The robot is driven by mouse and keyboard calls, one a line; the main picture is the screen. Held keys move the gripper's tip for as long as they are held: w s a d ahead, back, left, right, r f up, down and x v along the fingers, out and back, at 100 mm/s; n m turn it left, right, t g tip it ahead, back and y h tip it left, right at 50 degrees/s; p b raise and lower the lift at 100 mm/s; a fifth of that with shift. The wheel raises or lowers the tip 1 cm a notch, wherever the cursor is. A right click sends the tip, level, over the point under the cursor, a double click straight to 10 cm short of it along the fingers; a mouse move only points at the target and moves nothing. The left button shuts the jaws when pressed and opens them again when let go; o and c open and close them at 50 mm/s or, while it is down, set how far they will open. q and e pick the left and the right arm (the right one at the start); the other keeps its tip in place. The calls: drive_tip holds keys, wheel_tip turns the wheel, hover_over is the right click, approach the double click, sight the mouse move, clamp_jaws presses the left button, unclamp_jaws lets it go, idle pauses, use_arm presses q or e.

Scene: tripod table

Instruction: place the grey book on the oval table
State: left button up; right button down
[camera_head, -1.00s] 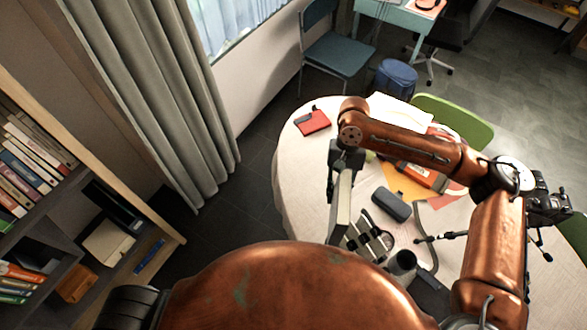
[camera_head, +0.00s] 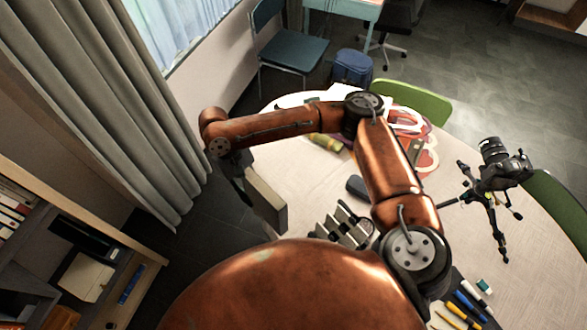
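The grey book (camera_head: 266,201) is held tilted in my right gripper (camera_head: 240,178), whose arm comes in from the right and bends across the table to the left. The fingers are partly hidden, but they appear closed on the book's upper left part. The book hangs at the left edge of the pale oval table (camera_head: 310,183), with dark floor to its left. I cannot tell its height above the tabletop. My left gripper is not in view.
On the table are a dark case (camera_head: 358,187), a slatted rack (camera_head: 343,226), a camera on a small tripod (camera_head: 492,185), several pens (camera_head: 465,305) and papers. A green chair (camera_head: 415,102) stands behind. The right side has bare tabletop.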

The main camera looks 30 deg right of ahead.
drive_tip(key=w+d+f+m+t+y+b, duration=0.1)
drive_tip(key=w+d+f+m+t+b, duration=0.1)
drive_tip(key=d+f+m, duration=0.5)
drive_tip(key=w+d+f+m+t+y+b, duration=0.1)
drive_tip(key=w+d+f+m+t+b, duration=0.2)
drive_tip(key=d+f+m, duration=0.4)
drive_tip(key=w+d+f+m+t+b, duration=0.3)
drive_tip(key=d+f+m, duration=0.4)
drive_tip(key=m, duration=1.4)
drive_tip(key=shift+w+d+f+t+y, duration=0.2)
drive_tip(key=shift+w+d, duration=0.15)
drive_tip(key=shift+d, duration=0.35)
drive_tip(key=shift+w+d+f+t+y, duration=0.2)
drive_tip(key=shift+w+d, duration=0.1)
drive_tip(key=shift+d, duration=0.35)
drive_tip(key=c, duration=1.7)
unclamp_jaws()
drive_tip(key=shift+s, duration=0.1)
drive_tip(key=shift+o, duration=0.2)
